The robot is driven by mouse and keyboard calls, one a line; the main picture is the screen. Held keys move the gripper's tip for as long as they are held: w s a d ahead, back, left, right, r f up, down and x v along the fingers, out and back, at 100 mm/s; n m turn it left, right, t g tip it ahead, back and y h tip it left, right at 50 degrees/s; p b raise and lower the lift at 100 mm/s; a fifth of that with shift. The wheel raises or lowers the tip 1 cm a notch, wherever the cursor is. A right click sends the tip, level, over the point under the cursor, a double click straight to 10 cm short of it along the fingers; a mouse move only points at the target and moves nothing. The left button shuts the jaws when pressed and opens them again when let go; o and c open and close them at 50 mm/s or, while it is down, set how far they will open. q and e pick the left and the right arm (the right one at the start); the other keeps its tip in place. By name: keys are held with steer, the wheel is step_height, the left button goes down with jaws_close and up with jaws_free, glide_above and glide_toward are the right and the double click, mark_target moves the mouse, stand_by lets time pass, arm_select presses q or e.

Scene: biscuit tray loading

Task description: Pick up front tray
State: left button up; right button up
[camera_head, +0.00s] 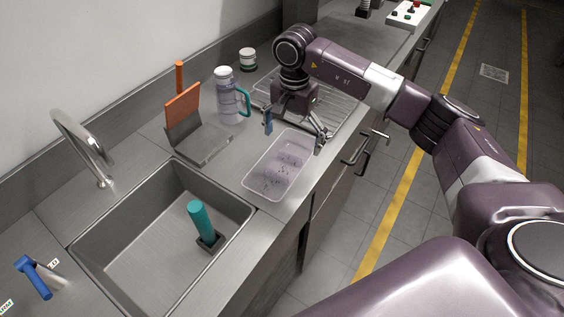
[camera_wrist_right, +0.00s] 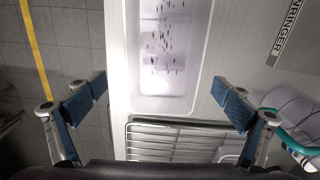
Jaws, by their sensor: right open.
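A clear, shallow plastic tray (camera_head: 291,146) with dark specks in it lies flat on the steel counter, between the sink and the wire rack. My right gripper (camera_head: 295,128) is open at the tray's far end, pointing down, with one finger on each side. In the right wrist view, the tray (camera_wrist_right: 166,88) lies between the spread fingers of the right gripper (camera_wrist_right: 164,100), with clear gaps on both sides. Nothing is held. My left gripper is not in view.
A wire rack (camera_head: 337,113) stands just beyond the tray. A jug with a teal handle (camera_head: 228,97), an orange-backed scraper stand (camera_head: 184,115) and a small jar (camera_head: 248,60) are to the left. The sink (camera_head: 140,265) holds a teal-handled brush (camera_head: 200,220). The counter edge is close to the tray's right.

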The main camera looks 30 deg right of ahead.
mark_target(290, 155)
steer(key=shift+a+f+p, duration=0.1)
steer(key=shift+f+p, duration=0.3)
steer(key=shift+f, duration=0.05)
steer(key=f, duration=0.1)
steer(key=f+p, duration=0.1)
steer(key=shift+w+a+f, duration=0.1)
steer(key=shift+w+f, duration=0.1)
steer(key=shift+f, duration=0.95)
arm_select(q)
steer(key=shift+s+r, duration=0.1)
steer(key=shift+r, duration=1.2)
arm_select(e)
steer(key=c, duration=0.8)
